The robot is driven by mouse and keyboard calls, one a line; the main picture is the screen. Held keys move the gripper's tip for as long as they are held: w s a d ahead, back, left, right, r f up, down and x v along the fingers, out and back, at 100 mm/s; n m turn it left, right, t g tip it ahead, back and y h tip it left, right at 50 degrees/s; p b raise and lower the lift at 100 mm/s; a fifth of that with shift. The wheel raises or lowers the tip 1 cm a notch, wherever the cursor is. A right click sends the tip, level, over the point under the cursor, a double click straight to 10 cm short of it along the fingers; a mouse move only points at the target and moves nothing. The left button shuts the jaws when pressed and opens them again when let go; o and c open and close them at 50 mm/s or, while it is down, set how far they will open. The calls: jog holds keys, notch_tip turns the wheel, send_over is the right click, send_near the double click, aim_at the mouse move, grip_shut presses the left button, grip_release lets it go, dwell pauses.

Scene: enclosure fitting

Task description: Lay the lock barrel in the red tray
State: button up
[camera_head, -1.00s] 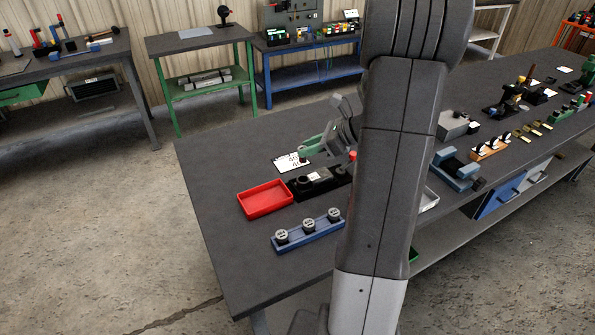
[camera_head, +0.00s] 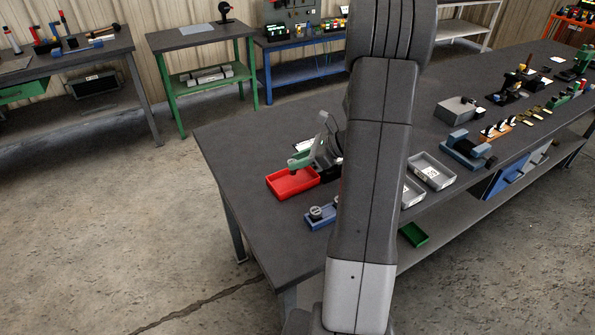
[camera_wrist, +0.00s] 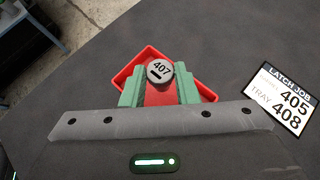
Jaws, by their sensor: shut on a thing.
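The lock barrel (camera_wrist: 160,72), a round grey-faced piece marked 407, is held between the green fingers of my gripper (camera_wrist: 160,86) in the wrist view. The red tray (camera_wrist: 203,90) lies beneath it, its rim showing on both sides of the fingers. In the head view my gripper (camera_head: 300,162) hangs over the red tray (camera_head: 291,186) at the table's near left part. I cannot tell how high the barrel is above the tray floor.
A blue rack (camera_head: 318,222) with round barrels stands in front of the tray, partly hidden by my arm. A white card (camera_wrist: 285,98) reads "LATCH JOB", 405 and "TRAY 408". Grey bins (camera_head: 432,172) stand to the right. The tabletop left of the tray is clear.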

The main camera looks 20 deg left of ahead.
jog(key=shift+f, duration=1.85)
jog(key=shift+f, duration=0.2)
jog(key=o, duration=1)
jog(key=shift+r, duration=0.15)
jog(key=shift+d+r, duration=0.1)
jog(key=shift+r, duration=0.05)
jog(key=s+v, duration=0.1)
jog(key=v, duration=1)
jog(key=shift+w+d+r+b, duration=0.25)
jog(key=shift+w+d+b, duration=0.1)
jog(key=shift+w, duration=0.2)
